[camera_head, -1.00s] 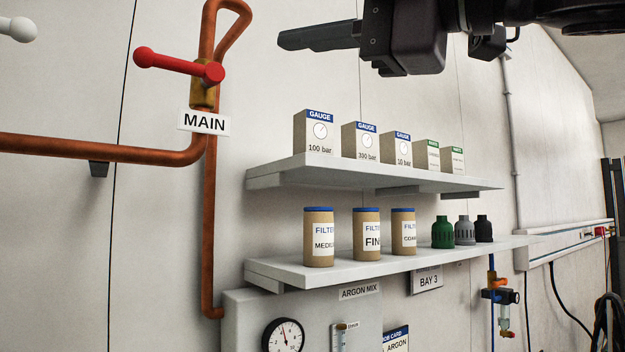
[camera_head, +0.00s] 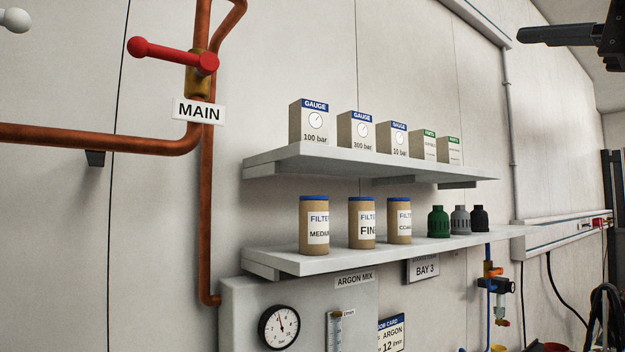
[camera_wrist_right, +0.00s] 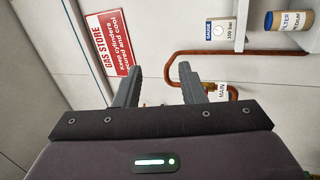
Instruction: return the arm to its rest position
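My right gripper (camera_head: 540,35) is at the upper right edge of the head view, a dark finger pointing left, clear of the shelves. In the right wrist view its two fingers (camera_wrist_right: 158,82) stand apart with nothing between them, so it is open and empty. The rest of the right arm is mostly outside the head view. My left gripper is not in view.
The upper shelf (camera_head: 290,166) holds several gauge and parts boxes. A red valve handle (camera_head: 165,52) and copper pipe (camera_head: 206,220) are at left. A red gas store sign (camera_wrist_right: 108,40) shows in the wrist view.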

